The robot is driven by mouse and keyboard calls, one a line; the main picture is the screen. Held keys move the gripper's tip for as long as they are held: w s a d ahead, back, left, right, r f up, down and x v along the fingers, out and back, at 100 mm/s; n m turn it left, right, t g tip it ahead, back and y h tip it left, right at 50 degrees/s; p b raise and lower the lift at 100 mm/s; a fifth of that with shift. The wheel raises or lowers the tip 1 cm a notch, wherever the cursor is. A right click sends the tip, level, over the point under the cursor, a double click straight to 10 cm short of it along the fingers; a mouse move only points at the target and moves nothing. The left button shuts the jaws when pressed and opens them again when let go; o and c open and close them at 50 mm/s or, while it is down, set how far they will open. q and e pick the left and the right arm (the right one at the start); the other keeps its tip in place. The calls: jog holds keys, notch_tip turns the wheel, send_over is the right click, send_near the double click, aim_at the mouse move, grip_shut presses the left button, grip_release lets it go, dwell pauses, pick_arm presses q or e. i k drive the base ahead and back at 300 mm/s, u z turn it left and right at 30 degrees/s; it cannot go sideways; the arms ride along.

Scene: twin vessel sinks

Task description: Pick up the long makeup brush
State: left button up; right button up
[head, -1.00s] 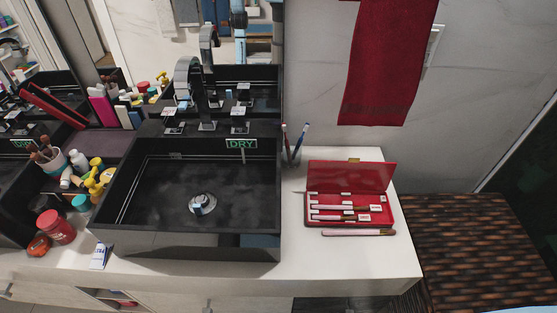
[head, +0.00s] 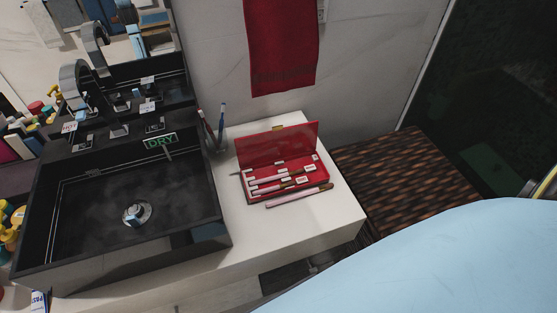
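A long makeup brush (head: 299,195) with a pink handle and a brown end lies on the white counter, just in front of an open red case (head: 240,188). The case holds several slim tools with small white labels (head: 307,180), and its lid (head: 277,145) stands up at the back. A large pale blue surface, which looks like part of my own arm, fills the lower right of the head view. Neither gripper shows, and nothing is holding the brush.
A black sink (head: 95,215) with a "DRY" sign (head: 160,141) is on the left. A cup with two toothbrushes (head: 220,142) stands between the sink and the case. A red towel (head: 282,50) hangs behind. The white counter (head: 265,235) is clear in front of the brush. A brown woven hamper (head: 400,170) is at the right.

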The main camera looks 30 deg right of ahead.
aim_at(314, 190)
jog(key=z, duration=0.3)
jog(key=k, duration=0.35)
jog(key=z, duration=0.55)
jog(key=i, duration=0.5)
